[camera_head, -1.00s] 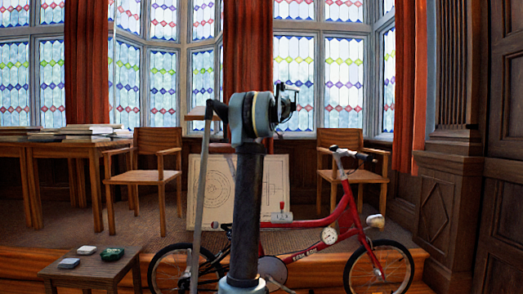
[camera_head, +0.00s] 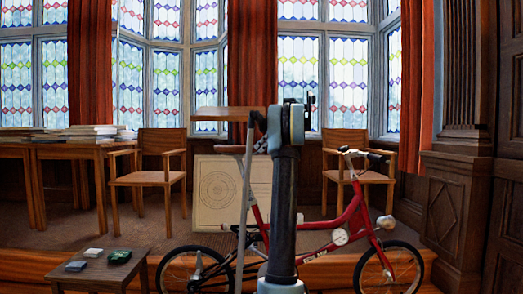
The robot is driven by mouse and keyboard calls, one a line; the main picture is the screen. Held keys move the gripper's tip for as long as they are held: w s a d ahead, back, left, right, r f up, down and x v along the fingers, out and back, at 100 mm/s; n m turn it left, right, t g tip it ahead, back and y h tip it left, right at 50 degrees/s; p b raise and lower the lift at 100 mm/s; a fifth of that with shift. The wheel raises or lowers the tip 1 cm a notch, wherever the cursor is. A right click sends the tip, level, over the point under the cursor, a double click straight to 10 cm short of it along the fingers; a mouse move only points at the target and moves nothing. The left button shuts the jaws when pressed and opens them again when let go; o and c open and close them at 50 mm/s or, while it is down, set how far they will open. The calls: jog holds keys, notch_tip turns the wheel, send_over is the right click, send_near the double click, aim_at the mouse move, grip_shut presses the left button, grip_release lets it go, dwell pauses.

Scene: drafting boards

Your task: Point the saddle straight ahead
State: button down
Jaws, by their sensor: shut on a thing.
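A red bicycle (camera_head: 352,212) stands upright, side-on, with its handlebar (camera_head: 362,154) and front wheel (camera_head: 388,272) to the right and its rear wheel (camera_head: 192,272) to the left. My dark upright arm link crosses in front of its middle. The red seat tube (camera_head: 256,215) shows just left of my arm. The saddle cannot be made out for sure; its place is largely covered by my arm and a thin grey pole. My gripper cannot be made out; it seems hidden behind my arm.
A low dark table (camera_head: 95,265) with several small objects is at lower left. Wooden chairs (camera_head: 160,178) (camera_head: 358,165) stand on the raised floor behind, with a drawing board (camera_head: 215,195) between them. A carved wooden pillar (camera_head: 452,205) is at right.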

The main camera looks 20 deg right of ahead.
jog(key=c, duration=1.2)
grip_release()
jog(key=shift+o, duration=0.2)
jog(key=shift+d+r, duration=0.1)
jog(key=v, duration=1.1)
jog(key=shift+d+r, duration=0.25)
jog(key=shift+d, duration=0.05)
